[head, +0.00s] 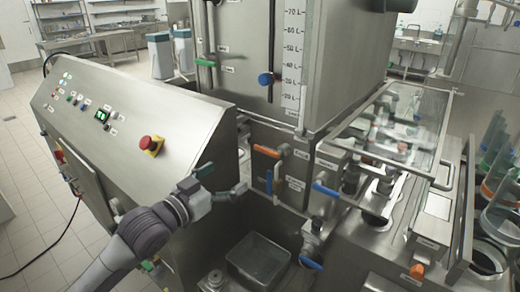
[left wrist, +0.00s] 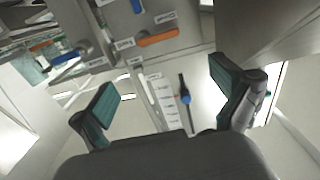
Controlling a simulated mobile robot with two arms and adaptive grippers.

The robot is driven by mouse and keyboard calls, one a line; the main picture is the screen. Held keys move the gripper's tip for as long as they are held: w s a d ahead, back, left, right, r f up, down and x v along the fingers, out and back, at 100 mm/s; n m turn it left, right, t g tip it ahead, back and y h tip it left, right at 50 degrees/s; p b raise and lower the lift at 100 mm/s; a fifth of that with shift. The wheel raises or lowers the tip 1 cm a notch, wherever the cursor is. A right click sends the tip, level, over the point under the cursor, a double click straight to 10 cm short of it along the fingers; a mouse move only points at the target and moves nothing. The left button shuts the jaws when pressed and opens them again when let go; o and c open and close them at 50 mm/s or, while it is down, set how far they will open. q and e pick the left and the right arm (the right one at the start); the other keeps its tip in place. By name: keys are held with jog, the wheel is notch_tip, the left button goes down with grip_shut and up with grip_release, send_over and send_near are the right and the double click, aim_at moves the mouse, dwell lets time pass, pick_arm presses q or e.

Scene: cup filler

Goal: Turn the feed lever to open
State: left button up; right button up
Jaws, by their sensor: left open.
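An orange-handled lever (head: 267,151) lies roughly level on the front of the steel machine below the tank. It also shows in the left wrist view (left wrist: 158,38), upper middle, beside small labels. The labels are too small to read surely, so I cannot confirm which lever is the feed lever. Blue-handled levers sit below it (head: 268,182) and to its right (head: 326,190). My left gripper (head: 221,181) is open and empty, left of and a little below the orange lever, apart from it. Its two green-padded fingers (left wrist: 163,87) stand wide apart. My right gripper is not in view.
A sloped control panel (head: 135,105) with a red stop button (head: 146,142) stands at left, close to my arm. The tank (head: 345,65) with a blue knob (head: 265,79) is above. A grey bin (head: 258,260) and another blue lever (head: 311,263) are below.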

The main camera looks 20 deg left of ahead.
aim_at(266, 150)
pick_arm(q)
jog(key=p+x, duration=0.3)
jog(key=x, duration=1)
jog(key=shift+w+d+f+p, duration=0.1)
jog(key=shift+w+d+p, duration=0.05)
jog(key=shift+w+p, duration=0.2)
jog(key=shift+s, duration=0.1)
jog(key=shift+c, duration=0.2)
jog(key=c, duration=1.4)
